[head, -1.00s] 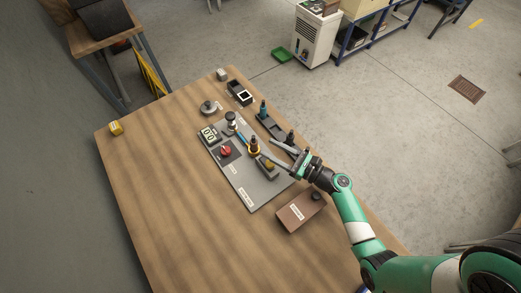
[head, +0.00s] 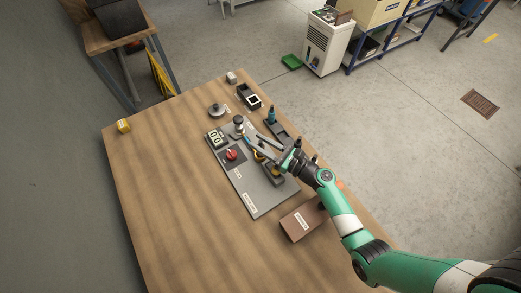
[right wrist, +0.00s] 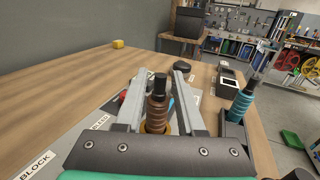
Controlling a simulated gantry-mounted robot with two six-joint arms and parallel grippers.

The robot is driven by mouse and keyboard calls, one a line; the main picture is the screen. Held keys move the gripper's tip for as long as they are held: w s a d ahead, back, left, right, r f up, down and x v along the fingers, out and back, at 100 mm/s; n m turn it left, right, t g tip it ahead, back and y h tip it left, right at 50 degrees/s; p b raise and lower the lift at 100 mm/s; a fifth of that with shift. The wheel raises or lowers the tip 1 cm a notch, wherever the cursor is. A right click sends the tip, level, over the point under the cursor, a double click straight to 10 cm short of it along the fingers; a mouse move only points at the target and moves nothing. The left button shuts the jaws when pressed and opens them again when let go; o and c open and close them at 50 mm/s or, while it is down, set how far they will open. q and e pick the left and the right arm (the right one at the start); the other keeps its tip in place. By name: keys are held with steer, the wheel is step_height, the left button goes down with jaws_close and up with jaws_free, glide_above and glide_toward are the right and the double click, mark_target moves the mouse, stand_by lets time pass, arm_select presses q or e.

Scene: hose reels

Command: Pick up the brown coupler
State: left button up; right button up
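The brown coupler (right wrist: 157,114), ribbed with a dark top, stands upright in a yellow ring in the right wrist view. It is between the two fingers of my right gripper (right wrist: 159,76), with a gap visible on each side. The gripper is open and does not appear to touch it. In the head view my right gripper (head: 256,147) reaches in from the right over the grey board (head: 258,199), and its fingers partly hide the coupler. My left gripper is not in view.
A teal coupler (right wrist: 242,103) stands in a dark rack to the right. The board also carries a red knob (head: 232,154) and a digital display (head: 216,138). A brown block (head: 303,220) lies near the front.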

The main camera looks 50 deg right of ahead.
jaws_close()
stand_by(1.1)
